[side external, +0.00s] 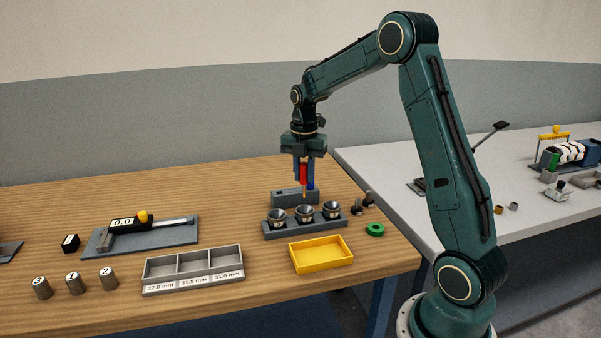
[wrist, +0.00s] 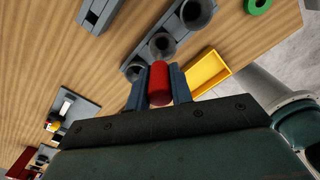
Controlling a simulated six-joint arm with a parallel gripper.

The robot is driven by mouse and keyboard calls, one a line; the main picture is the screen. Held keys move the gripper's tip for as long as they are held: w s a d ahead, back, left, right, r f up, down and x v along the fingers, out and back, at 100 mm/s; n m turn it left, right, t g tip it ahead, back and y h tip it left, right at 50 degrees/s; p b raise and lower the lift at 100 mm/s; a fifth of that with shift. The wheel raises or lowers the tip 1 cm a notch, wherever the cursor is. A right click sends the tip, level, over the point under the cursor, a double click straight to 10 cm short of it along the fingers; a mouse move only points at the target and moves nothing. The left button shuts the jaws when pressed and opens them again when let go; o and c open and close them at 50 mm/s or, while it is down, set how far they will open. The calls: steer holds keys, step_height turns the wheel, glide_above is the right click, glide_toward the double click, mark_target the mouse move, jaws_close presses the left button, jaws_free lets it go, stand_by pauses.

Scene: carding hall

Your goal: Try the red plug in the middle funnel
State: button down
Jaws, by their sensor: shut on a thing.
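In the wrist view the red plug (wrist: 159,84) sits between the two blue-grey fingers. The grey funnel block (side external: 304,225) carries three dark funnels in a row. The middle funnel (side external: 304,216) is below the plug in the side view; in the wrist view the middle funnel (wrist: 162,45) is ahead of the plug, apart from it. The plug is above the funnels, in none of them.
A grey holder block (side external: 290,198) stands behind the funnels. A yellow tray (side external: 321,254) lies in front, with a green ring (side external: 375,230) to its right. A three-compartment tray (side external: 193,269), numbered cylinders (side external: 73,282) and a gauge on a plate (side external: 140,237) are at the left.

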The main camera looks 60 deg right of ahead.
mark_target(305, 183)
steer(key=shift+s+a+f, duration=0.1)
steer(key=shift+s+f, duration=0.05)
steer(key=shift+s, duration=0.1)
steer(key=shift+f, duration=0.15)
steer(key=shift+f, duration=1.9)
steer(key=shift+f, duration=1)
stand_by(4.7)
